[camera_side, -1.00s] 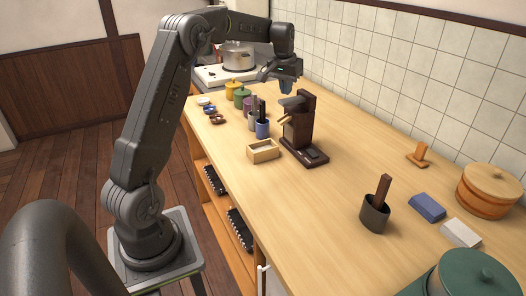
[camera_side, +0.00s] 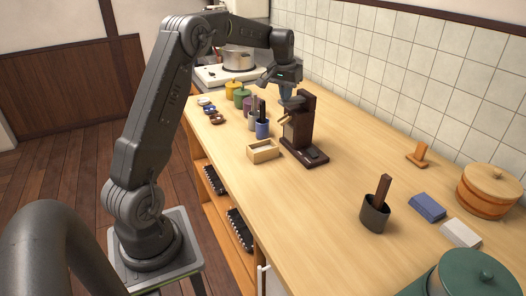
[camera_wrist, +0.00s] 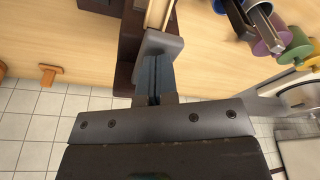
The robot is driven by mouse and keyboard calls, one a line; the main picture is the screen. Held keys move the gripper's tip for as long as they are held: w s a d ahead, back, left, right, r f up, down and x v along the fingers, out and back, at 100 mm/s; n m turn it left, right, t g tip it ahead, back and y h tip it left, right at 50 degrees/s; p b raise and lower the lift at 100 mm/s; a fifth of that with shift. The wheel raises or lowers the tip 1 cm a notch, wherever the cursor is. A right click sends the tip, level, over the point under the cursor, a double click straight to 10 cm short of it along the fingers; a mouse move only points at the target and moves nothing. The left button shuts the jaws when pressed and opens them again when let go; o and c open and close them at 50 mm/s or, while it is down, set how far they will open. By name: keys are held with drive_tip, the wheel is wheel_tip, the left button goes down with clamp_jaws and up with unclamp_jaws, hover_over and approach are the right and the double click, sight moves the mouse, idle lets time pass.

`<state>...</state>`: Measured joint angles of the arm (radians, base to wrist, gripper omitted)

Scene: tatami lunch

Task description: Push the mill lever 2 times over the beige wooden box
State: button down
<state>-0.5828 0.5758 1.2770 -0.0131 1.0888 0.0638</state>
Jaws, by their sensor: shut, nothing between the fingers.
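The dark brown mill (camera_side: 302,125) stands upright on the counter, with a grey lever (camera_side: 292,101) near its top and a pale spout on its left side. The beige wooden box (camera_side: 263,151) stands on the counter just left of the mill, open at the top; no contents can be made out. My gripper (camera_side: 286,94) is shut and empty, pointing down at the lever, apparently touching it. In the wrist view the shut fingers (camera_wrist: 154,82) overlap the grey lever (camera_wrist: 160,44), with the dark mill body partly hidden behind.
Dark and blue cups with utensils (camera_side: 262,127) and several coloured jars stand behind the box. A stove with a pot (camera_side: 238,59) is at the far end. A dark cup (camera_side: 375,212), a blue block (camera_side: 427,207) and a wooden tub (camera_side: 488,188) stand nearer. The middle counter is clear.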

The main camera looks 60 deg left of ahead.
drive_tip(key=shift+s+x, duration=0.15)
drive_tip(key=shift+x, duration=0.6)
drive_tip(key=shift+s+x, duration=0.1)
drive_tip(key=shift+x, duration=0.65)
drive_tip(key=shift+d+f, duration=0.1)
drive_tip(key=shift+d, duration=0.05)
drive_tip(key=shift+w+a+v, duration=0.15)
drive_tip(key=shift+w+v, duration=0.05)
drive_tip(key=shift+v, duration=1)
drive_tip(key=shift+w+a+v, duration=0.1)
drive_tip(key=shift+w+v, duration=0.1)
drive_tip(key=shift+v, duration=1)
